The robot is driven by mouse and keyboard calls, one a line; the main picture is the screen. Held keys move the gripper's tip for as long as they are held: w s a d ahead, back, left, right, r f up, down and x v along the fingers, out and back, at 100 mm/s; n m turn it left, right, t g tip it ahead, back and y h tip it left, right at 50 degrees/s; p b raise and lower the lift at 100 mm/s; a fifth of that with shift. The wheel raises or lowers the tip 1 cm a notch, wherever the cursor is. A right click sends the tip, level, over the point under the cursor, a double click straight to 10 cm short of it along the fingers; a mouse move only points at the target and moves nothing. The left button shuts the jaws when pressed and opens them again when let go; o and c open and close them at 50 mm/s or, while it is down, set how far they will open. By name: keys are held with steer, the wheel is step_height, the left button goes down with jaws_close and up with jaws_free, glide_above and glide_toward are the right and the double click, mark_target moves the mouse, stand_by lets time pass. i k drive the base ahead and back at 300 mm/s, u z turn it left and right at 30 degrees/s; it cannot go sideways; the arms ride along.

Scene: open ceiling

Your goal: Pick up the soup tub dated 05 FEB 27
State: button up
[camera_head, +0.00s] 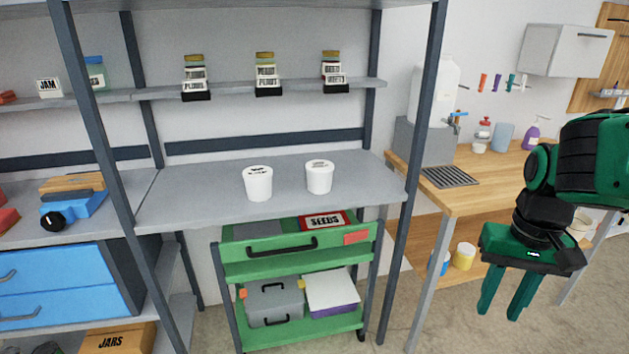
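Two white tubs with lids stand upright on the grey shelf (210,205). The left tub (258,186) and the right tub (319,179) are a short gap apart. Each lid carries dark print, too small to read here, so I cannot tell which is dated 05 FEB 27. My gripper (503,308) is at the right of the picture, well to the right of both tubs and pointing down. Its two green fingers are apart with nothing between them.
A dark upright post (412,170) stands between the tubs and my arm. A green cart (297,268) sits below the shelf. Labelled jars (266,75) line a narrow upper shelf. A wooden counter (482,195) with a sink grate is at right. The shelf around the tubs is clear.

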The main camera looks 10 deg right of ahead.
mark_target(320, 172)
steer(key=u, duration=0.05)
steer(key=i, duration=1)
steer(key=z, duration=0.05)
